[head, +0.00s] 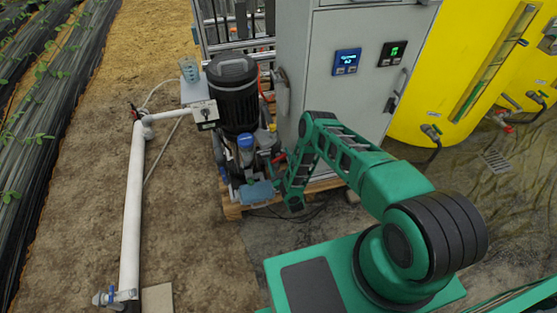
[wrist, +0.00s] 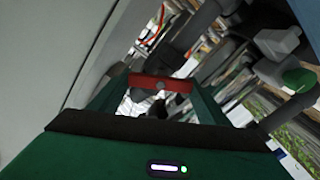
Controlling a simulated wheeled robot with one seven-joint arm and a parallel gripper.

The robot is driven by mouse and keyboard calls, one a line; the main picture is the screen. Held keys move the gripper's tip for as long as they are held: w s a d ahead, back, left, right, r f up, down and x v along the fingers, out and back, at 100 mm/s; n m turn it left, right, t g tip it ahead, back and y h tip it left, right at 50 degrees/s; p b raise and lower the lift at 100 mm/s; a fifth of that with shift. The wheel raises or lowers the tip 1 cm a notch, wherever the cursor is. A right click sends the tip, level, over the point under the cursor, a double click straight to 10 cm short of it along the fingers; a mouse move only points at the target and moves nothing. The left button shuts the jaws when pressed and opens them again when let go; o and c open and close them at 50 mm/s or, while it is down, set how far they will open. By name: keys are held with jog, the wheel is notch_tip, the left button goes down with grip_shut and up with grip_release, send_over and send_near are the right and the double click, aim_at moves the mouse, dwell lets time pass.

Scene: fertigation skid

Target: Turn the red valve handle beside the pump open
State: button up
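The red valve handle (wrist: 145,82) is a short red bar with a grey round hub at its middle. In the wrist view it lies crosswise between the two green fingers of my gripper (wrist: 160,88). The fingers are apart, one at each end of the bar. I cannot tell whether they touch it. In the head view my gripper is low beside the pump (head: 233,95), between it and the grey cabinet, and my arm partly hides this spot. The handle is too small there to make out clearly.
The grey control cabinet (head: 345,95) stands close to the right of the pump; its wall also fills the left of the wrist view. Grey pipes and fittings (wrist: 278,42) crowd the right of the wrist view. A white pipe (head: 134,205) runs on the ground at left. A yellow tank (head: 440,75) stands at right.

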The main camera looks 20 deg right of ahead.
jog(key=shift+a+n, duration=0.15)
jog(key=shift+n, duration=0.15)
jog(key=n, duration=0.5)
jog(key=shift+a+f, duration=0.15)
jog(key=shift+f, duration=0.05)
jog(key=n, duration=0.6)
jog(key=shift+f, duration=0.15)
jog(key=shift+s+n, duration=0.1)
jog(key=shift+n, duration=0.2)
jog(key=o, duration=1)
jog(key=shift+f, duration=0.1)
jog(key=shift+c, duration=0.2)
jog(key=shift+o, duration=0.5)
jog(key=s, duration=1)
jog(key=shift+s, duration=0.3)
